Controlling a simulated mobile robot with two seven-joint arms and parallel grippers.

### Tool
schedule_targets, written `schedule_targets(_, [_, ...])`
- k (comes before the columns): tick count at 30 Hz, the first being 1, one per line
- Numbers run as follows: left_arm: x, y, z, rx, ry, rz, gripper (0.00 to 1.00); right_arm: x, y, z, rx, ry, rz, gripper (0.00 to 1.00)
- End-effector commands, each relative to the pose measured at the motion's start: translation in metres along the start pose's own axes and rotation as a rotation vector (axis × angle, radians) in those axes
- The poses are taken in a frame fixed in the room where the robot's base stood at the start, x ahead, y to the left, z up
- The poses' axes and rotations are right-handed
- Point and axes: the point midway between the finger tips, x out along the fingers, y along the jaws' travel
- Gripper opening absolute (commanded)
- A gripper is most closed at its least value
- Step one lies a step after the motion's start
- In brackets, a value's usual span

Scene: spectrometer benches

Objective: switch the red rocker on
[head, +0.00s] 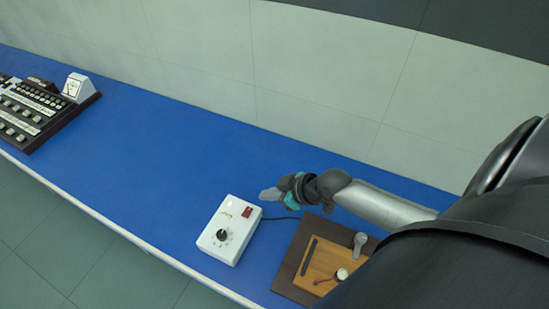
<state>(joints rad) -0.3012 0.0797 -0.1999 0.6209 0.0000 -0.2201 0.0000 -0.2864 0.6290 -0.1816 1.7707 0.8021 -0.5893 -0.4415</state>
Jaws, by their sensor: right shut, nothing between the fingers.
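The red rocker (247,212) is a small red switch at the upper right corner of a white box (217,247) on the blue bench. Which way the rocker is tipped is too small to tell. The box also carries a black round knob (222,235). My right gripper (264,194) reaches in from the right, shut and empty, with its tips just above and right of the rocker in the picture. I cannot tell its height over the box. My left gripper is not in view.
A brown board with a wooden block (323,265) and small fittings lies right of the box, below my right arm. A dark cable (281,218) leaves the box to the right. A dark keyed console (38,105) stands far left. The blue bench (140,160) between is clear.

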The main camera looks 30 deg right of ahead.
Motion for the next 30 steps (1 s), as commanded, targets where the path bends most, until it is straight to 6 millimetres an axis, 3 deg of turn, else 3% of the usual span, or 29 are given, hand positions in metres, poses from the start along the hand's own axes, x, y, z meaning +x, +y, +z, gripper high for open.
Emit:
schedule_targets(8, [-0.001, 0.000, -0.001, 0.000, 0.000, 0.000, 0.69, -0.021, 0.003, 0.000, 0.000, 0.000, 0.000, 0.00])
schedule_targets(30, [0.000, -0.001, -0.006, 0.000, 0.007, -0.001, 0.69, -0.021, 0.003, 0.001, 0.001, 0.000, 0.000, 0.00])
